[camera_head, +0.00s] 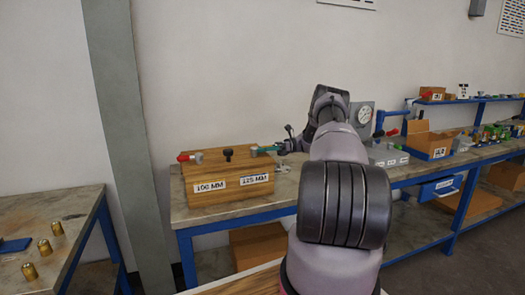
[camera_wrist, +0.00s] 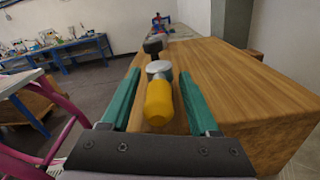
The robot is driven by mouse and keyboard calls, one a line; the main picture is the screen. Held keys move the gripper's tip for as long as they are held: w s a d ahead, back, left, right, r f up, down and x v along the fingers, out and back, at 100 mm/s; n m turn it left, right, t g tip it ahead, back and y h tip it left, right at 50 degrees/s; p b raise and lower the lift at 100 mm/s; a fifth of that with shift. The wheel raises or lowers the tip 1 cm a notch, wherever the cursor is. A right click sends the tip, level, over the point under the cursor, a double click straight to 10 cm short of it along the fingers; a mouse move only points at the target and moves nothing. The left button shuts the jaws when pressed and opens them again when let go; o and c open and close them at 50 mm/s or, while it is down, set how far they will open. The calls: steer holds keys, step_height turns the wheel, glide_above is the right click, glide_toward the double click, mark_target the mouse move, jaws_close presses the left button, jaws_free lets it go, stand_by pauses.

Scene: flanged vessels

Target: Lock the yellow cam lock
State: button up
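The yellow cam lock (camera_wrist: 158,100) shows in the wrist view as a yellow grip on a round grey metal hub, at the edge of a wooden box. The grip points toward my wrist camera. My gripper (camera_wrist: 160,73) has green fingers, one on each side of the yellow grip. The yellow grip is not clearly visible there.
A black knob (camera_head: 228,153) stands mid-box, and a red-handled cam lock (camera_head: 190,157) is at its left end. The box bears 100 MM and 125 MM labels. A grey box (camera_head: 385,153) stands to the right on the bench. Brass pieces (camera_head: 44,247) stand on the left table.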

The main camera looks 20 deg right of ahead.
steer(key=d, duration=1)
steer(key=shift+s+d, duration=0.4)
steer(key=shift+s, duration=0.05)
steer(key=a+r+n, duration=0.1)
steer(key=a+r, duration=0.1)
steer(key=a+r+g+h, duration=0.1)
steer(key=r, duration=0.1)
steer(key=w+a+r+n+g+h, duration=0.1)
steer(key=a+r, duration=0.1)
steer(key=shift+a+r+n, duration=0.2)
steer(key=shift+a+n, duration=0.1)
steer(key=shift+a, duration=0.05)
steer(key=s+a+r+n+h, duration=0.5)
steer(key=s+a+r, duration=0.3)
steer(key=a+r, duration=0.3)
steer(key=s+a+r+n+h, duration=0.4)
steer(key=s+a+r+h, duration=0.3)
steer(key=a+r, duration=0.4)
steer(key=s+a+n+t+h, duration=0.2)
steer(key=s+n+t, duration=0.4)
steer(key=s, duration=1.8)
steer(key=shift+s+a+t, duration=0.3)
steer(key=shift+a+t, duration=0.4)
steer(key=shift+t, duration=0.1)
